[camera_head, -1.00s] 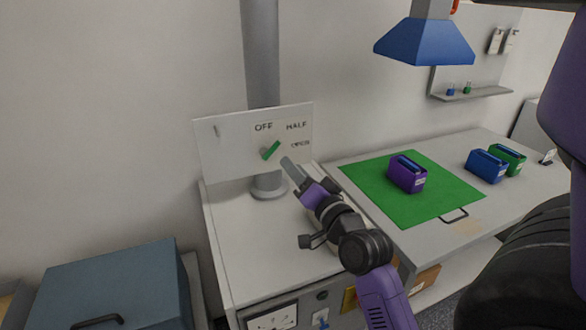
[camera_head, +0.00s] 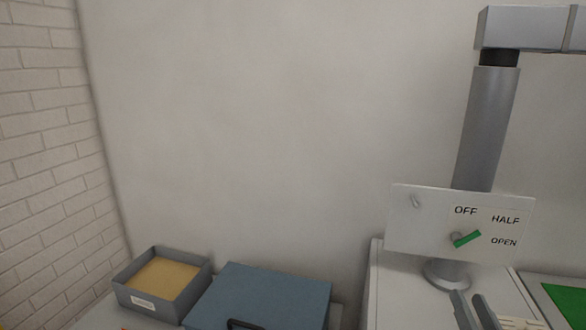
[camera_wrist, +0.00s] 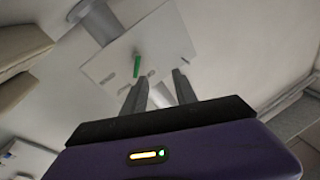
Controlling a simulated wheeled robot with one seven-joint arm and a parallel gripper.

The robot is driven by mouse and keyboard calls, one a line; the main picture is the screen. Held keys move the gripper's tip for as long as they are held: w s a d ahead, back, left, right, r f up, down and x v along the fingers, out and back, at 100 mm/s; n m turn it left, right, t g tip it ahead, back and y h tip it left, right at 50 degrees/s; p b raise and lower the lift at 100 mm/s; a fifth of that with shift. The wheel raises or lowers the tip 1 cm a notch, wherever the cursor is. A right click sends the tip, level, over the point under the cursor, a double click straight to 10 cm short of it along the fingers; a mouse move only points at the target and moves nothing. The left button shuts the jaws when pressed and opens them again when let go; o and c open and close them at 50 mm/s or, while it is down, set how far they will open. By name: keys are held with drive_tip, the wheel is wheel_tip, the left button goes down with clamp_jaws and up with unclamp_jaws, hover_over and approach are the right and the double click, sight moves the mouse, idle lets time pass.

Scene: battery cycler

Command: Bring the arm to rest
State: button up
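My gripper (camera_head: 473,308) shows at the bottom right of the head view, below the dial panel. Its two fingers stand apart, with nothing between them. The wrist view shows the same open fingers (camera_wrist: 160,88), with the panel beyond their tips. The white panel (camera_head: 408,232) is marked OFF, HALF and OPEN. Its green handle (camera_head: 467,239) points right and slightly up, roughly between HALF and OPEN. The handle also shows in the wrist view (camera_wrist: 138,64), apart from the fingers. The rest of my arm is out of the head view.
A grey duct post (camera_head: 486,130) stands behind the panel. A blue-grey lidded box (camera_head: 270,295) and a grey tray with tan filling (camera_head: 195,285) stand to the left. Part of a green mat (camera_head: 568,298) shows at the right edge. Bare wall fills the middle.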

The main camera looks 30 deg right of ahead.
drive_tip(key=s+a+f+n+y, duration=0.3)
drive_tip(key=s+a+f+y, duration=0.1)
drive_tip(key=a, duration=0.5)
drive_tip(key=s+a+f+n+y, duration=0.4)
drive_tip(key=s+a, duration=0.1)
drive_tip(key=a, duration=0.5)
drive_tip(key=s+a+f+n+g+y, duration=0.1)
drive_tip(key=s+a+f+n+y, duration=0.3)
drive_tip(key=a, duration=0.5)
drive_tip(key=shift+s+a+y, duration=0.2)
drive_tip(key=shift+a+y, duration=0.05)
drive_tip(key=shift+y, duration=0.05)
